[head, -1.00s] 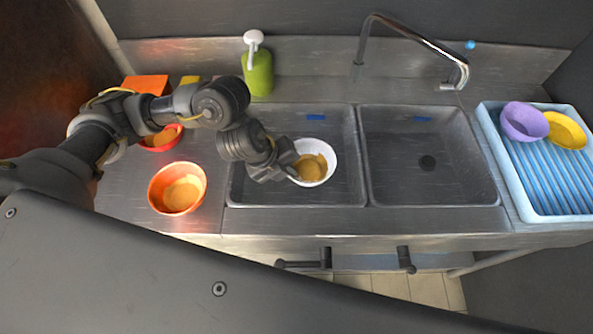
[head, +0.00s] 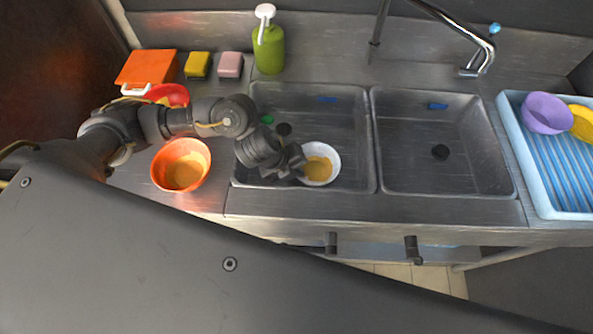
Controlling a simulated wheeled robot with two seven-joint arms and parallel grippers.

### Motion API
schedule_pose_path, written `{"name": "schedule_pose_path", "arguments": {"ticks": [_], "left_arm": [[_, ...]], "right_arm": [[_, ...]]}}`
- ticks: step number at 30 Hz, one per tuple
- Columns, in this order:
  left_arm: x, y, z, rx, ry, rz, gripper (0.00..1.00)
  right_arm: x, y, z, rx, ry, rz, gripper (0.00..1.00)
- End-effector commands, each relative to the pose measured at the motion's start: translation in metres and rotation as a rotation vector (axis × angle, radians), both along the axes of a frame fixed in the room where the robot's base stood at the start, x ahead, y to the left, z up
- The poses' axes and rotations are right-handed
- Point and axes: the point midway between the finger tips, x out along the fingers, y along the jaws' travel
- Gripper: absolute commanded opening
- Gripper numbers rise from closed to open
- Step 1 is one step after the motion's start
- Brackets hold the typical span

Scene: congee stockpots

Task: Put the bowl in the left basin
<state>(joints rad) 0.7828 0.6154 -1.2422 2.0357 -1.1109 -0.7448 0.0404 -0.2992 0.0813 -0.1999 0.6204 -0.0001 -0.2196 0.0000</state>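A white bowl (head: 321,163) with yellow-brown residue inside is within the left basin (head: 350,120), near its front right part. It looks almost level. My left gripper (head: 298,163) reaches in from the left and is shut on the bowl's left rim; the fingertips are partly hidden by the gripper's own body. I cannot tell whether the bowl's base touches the basin floor. My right gripper is not in view.
The right basin (head: 460,130) is empty. An orange bowl (head: 181,166) and a red bowl (head: 170,95) stand on the left counter. A green soap bottle (head: 269,48), two sponges (head: 230,64) and a tap (head: 478,60) are behind. A blue rack (head: 545,190) holds purple and yellow bowls.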

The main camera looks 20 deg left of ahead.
Motion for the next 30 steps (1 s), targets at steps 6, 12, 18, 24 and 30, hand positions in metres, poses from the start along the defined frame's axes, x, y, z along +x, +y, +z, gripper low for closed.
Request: {"name": "schedule_pose_path", "arguments": {"ticks": [6,12,18,24,30], "left_arm": [[0.000,0.000,-0.001,0.000,-0.002,0.000,0.00],[0.000,0.000,-0.003,0.001,-0.001,0.000,0.08],[0.000,0.000,-0.003,0.001,-0.001,0.000,0.24],[0.000,0.000,-0.002,0.000,-0.002,0.000,0.24],[-0.003,0.006,0.018,-0.001,-0.004,-0.001,0.24]], "right_arm": [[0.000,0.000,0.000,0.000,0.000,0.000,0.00],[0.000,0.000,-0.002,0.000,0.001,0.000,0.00],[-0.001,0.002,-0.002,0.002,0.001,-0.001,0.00],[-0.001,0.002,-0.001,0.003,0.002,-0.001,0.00],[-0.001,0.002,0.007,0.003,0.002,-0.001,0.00]]}}
